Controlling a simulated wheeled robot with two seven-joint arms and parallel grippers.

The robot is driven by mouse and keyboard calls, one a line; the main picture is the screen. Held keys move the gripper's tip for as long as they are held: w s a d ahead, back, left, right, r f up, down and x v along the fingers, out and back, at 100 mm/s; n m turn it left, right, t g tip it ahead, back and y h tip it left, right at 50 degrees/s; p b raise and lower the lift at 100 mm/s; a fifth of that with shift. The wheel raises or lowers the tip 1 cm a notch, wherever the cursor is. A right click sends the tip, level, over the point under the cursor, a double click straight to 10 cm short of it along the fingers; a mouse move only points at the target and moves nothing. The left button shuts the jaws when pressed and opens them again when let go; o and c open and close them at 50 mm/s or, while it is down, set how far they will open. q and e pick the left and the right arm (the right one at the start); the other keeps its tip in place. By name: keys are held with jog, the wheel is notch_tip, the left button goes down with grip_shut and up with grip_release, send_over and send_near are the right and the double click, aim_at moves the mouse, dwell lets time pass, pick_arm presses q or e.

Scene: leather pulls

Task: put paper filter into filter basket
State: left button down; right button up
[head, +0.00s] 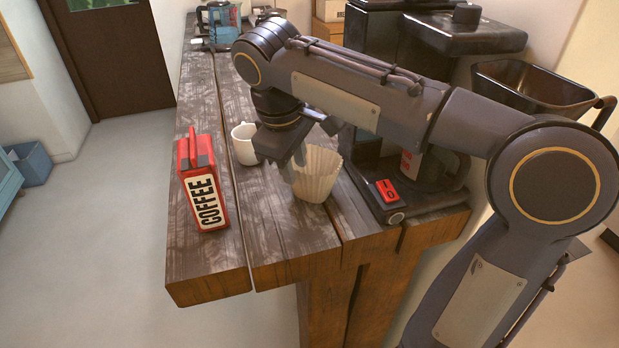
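The paper filter (318,175) is a pale, fluted cup standing upright on the wooden counter. My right gripper (293,168) is at the filter's left rim, with its fingers pointing down; I cannot tell whether they grip the paper. The black filter basket (533,86) with a handle is at the upper right, behind my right arm. The coffee maker (410,170) stands behind the filter, partly hidden by my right arm, with a red switch on its base. My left gripper is not in view.
A red coffee package (203,185) stands at the counter's left edge. A white mug (244,144) is just left of my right gripper. The wooden counter (290,240) is bare in front of the filter. A blue-and-glass appliance (222,25) stands at the far end.

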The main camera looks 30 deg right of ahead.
aim_at(302, 197)
jog(key=x, duration=0.6)
jog(key=shift+w+d+f, duration=0.2)
jog(key=shift+f, duration=0.05)
jog(key=shift+f, duration=0.2)
dwell(0.4)
grip_shut()
